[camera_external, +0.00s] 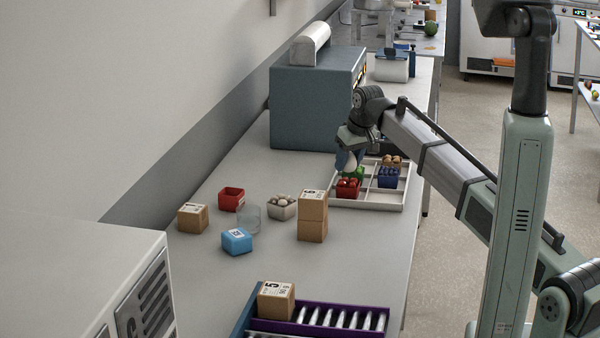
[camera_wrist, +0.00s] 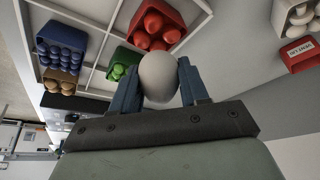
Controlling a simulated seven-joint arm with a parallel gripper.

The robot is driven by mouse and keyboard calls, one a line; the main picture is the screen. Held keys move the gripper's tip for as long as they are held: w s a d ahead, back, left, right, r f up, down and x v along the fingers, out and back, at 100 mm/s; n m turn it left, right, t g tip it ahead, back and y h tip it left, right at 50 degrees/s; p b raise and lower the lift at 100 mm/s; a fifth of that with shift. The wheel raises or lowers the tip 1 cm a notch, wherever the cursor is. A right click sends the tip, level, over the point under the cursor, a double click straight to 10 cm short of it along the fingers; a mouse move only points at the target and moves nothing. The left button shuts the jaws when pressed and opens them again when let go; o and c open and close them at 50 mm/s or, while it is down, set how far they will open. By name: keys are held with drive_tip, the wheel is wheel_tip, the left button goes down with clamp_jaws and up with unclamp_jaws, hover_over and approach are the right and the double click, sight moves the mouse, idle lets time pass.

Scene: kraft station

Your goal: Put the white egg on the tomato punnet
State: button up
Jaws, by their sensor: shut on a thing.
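My gripper (camera_external: 348,161) is shut on the white egg (camera_wrist: 158,79); in the wrist view the egg sits between the two blue fingers. The egg also shows as a pale shape at the fingertips in the external view (camera_external: 351,163). The tomato punnet (camera_wrist: 137,36) is red with several red tomatoes. It stands in a near compartment of the white divided tray (camera_external: 372,206), and in the external view the punnet (camera_external: 347,193) is just below and nearer than my gripper. The egg is held above the tray; its exact height over the punnet is unclear.
The tray also holds a green punnet (camera_wrist: 122,57), a blue punnet (camera_external: 387,182) and a brown-filled punnet (camera_wrist: 58,87). Two stacked cartons (camera_external: 312,230) and a pale punnet of eggs (camera_external: 283,213) stand left of the tray. A large blue-grey machine (camera_external: 305,115) stands behind.

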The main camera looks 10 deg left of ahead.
drive_tip(key=shift+f, duration=1.3)
drive_tip(key=shift+f, duration=0.1)
drive_tip(key=o, duration=0.8)
drive_tip(key=v, duration=1.2)
